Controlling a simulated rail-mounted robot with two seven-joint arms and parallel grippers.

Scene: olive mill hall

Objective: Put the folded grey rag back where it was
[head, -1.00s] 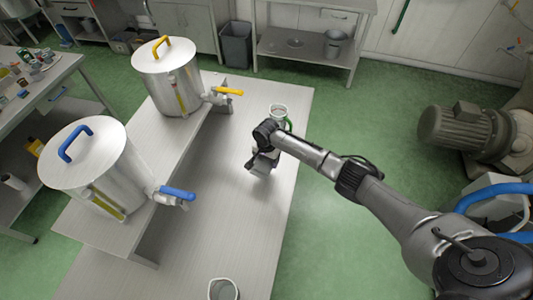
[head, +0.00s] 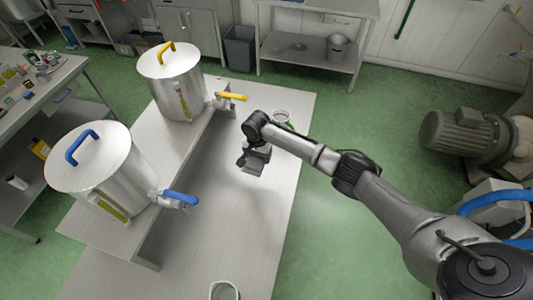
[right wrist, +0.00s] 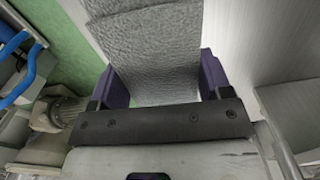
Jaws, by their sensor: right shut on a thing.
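My right gripper (head: 255,160) is over the bench's right part, to the right of the raised shelf. It is shut on the folded grey rag (right wrist: 155,55), which sits between the two dark purple fingers in the right wrist view and extends past them. In the head view the rag (head: 250,168) shows only as a small dark grey piece under the gripper. I cannot tell whether it touches the bench. My left gripper is not in view.
The bench (head: 215,225) is bare around the gripper. A jug with a green handle (head: 280,115) stands just behind it, and another vessel (head: 224,291) at the front. Two steel tanks, yellow-handled (head: 175,85) and blue-handled (head: 100,165), stand on the raised shelf with taps projecting.

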